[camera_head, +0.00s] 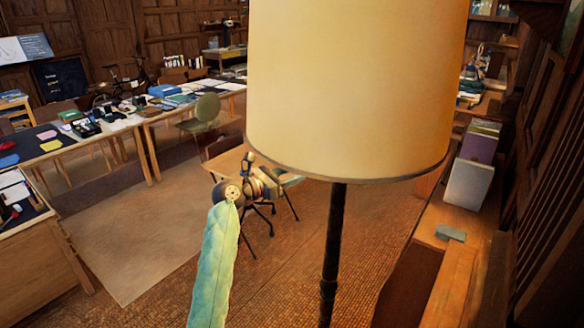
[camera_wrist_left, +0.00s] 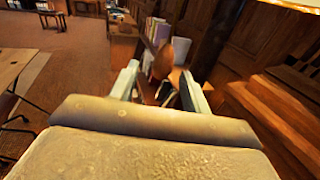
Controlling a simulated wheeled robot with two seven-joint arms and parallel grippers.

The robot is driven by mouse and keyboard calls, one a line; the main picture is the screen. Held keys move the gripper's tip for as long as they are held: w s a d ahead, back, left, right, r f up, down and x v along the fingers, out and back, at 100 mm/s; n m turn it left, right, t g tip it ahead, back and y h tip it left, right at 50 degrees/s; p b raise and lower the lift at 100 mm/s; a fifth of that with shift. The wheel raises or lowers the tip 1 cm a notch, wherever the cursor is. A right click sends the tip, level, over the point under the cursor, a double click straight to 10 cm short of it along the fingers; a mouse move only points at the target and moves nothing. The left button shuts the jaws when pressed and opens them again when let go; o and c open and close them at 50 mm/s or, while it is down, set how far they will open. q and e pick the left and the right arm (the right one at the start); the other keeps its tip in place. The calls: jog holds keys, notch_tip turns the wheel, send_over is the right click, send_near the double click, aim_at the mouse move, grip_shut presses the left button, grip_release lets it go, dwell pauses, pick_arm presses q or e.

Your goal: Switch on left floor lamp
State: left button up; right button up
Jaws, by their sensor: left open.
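A floor lamp with a large cream shade (camera_head: 350,85) on a thin dark pole (camera_head: 334,250) stands close in front of me in the head view. A corner of the shade (camera_wrist_left: 295,6) shows at the top right of the left wrist view. My left gripper (camera_head: 268,184) is below the shade's lower left edge, left of the pole. In the wrist view its two pale fingers (camera_wrist_left: 161,80) are apart. A brown rounded thing shows between or beyond them; I cannot tell what it is. No switch is clearly visible. My right gripper is out of view.
A wooden ledge (camera_head: 458,270) with upright folders (camera_head: 470,180) runs along the right wall. A small table (camera_head: 228,163) stands behind my left gripper. Long desks (camera_head: 130,122) with papers and a green chair (camera_head: 207,110) are at the back left. The carpet (camera_head: 130,240) at left is clear.

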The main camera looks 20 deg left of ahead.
pick_arm(q)
jog(key=p+v, duration=0.1)
jog(key=v, duration=0.5)
jog(key=shift+p, duration=0.35)
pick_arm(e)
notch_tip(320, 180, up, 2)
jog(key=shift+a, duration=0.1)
